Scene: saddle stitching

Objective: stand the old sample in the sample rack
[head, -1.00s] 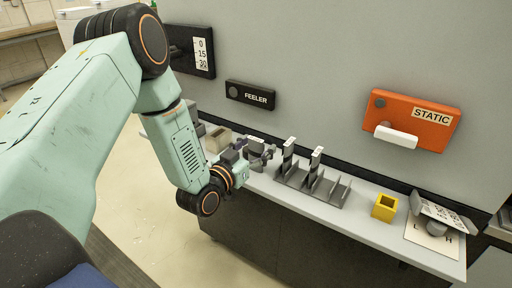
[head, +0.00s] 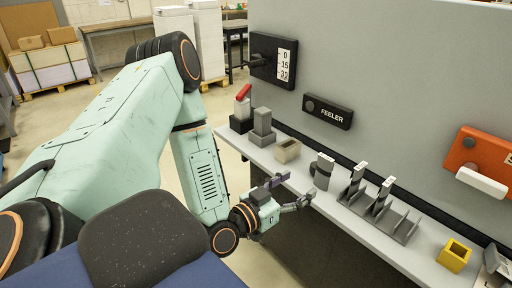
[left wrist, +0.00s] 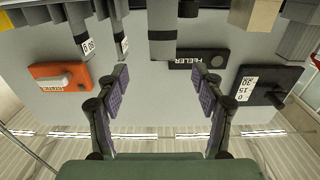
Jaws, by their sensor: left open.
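The grey sample rack (head: 403,227) stands on the bench with several upright slots. Two dark strips with white labels, one (head: 355,182) at its left end and one (head: 383,197) beside it, stand upright in it. I cannot tell which is the old sample. My left gripper (head: 296,188) is open and empty, just in front of a grey upright piece (head: 322,172) left of the rack, apart from it. In the left wrist view that piece (left wrist: 162,28) hangs inverted between and beyond the open fingers (left wrist: 160,92). The labelled strips show there at upper left. My right gripper is not in view.
A beige open box (head: 287,151), a grey stepped block (head: 262,128) and a red-topped item (head: 243,100) stand farther left. A yellow open box (head: 454,256) is right of the rack. The wall carries a FEELER panel (head: 328,112), a dial panel (head: 273,60) and an orange panel (head: 482,150).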

